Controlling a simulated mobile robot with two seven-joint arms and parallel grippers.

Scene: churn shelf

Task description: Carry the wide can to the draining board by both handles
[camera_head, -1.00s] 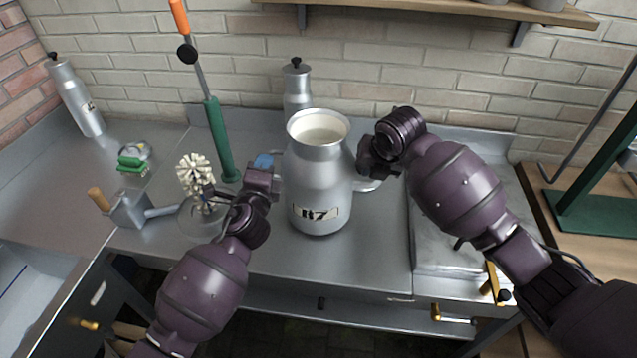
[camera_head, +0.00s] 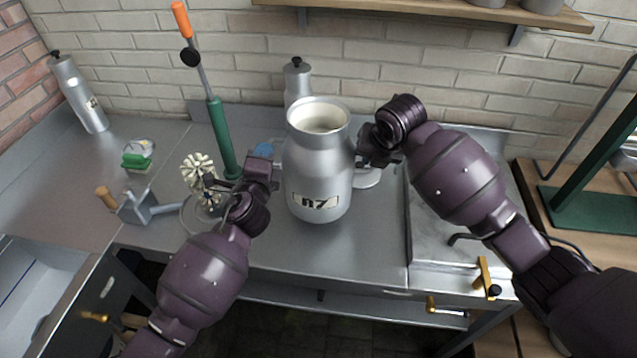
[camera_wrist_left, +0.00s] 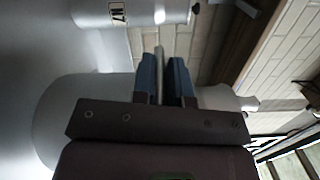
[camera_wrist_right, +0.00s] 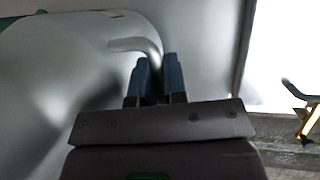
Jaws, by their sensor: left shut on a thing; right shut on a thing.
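A flat raised metal panel (camera_head: 432,235), possibly the draining board, lies right of the can.
A slim lidded can (camera_head: 297,82) stands close behind the wide can; another slim can (camera_head: 78,95) stands at back left. A basin (camera_head: 45,285) is lower left.

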